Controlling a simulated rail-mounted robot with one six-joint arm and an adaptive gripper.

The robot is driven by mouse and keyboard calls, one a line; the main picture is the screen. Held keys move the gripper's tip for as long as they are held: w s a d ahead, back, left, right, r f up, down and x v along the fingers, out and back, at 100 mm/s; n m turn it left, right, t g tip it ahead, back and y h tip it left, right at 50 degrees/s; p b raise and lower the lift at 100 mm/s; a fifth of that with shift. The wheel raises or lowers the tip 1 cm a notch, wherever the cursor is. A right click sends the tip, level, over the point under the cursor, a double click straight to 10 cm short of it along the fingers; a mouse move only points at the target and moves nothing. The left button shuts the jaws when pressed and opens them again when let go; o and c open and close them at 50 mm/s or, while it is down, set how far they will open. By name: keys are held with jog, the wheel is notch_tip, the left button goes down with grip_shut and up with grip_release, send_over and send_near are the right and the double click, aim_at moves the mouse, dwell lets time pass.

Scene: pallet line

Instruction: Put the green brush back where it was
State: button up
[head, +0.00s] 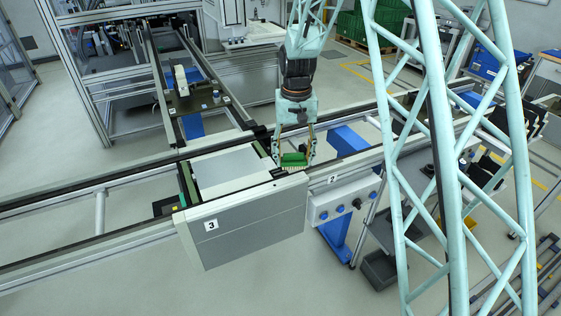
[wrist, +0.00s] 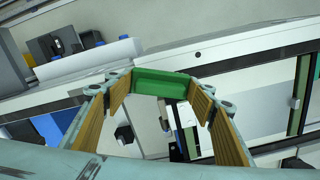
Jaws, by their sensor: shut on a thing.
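The green brush (head: 293,160) is held by my gripper (head: 293,150) in the head view, with its pale bristles pointing down. It is at the right end of the station marked 3, near the rail. In the wrist view the brush's green body (wrist: 162,84) lies between the two wood-coloured fingers of my gripper (wrist: 160,95), which are shut on it. I cannot tell whether the bristles touch anything below.
The station marked 3 (head: 250,225) has a light flat top (head: 228,168) left of my gripper. A control box marked 2 (head: 345,200) hangs on the right. A side conveyor (head: 195,103) with a few items lies behind. Pale lattice struts (head: 445,150) cover part of the right side.

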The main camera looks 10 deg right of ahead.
aim_at(306, 162)
jog(key=shift+n, duration=0.6)
jog(key=d, duration=0.1)
jog(key=s+d+b, duration=0.2)
jog(key=shift+d+f, duration=0.3)
jog(key=shift+s+d, duration=0.1)
jog(key=shift+d, duration=0.1)
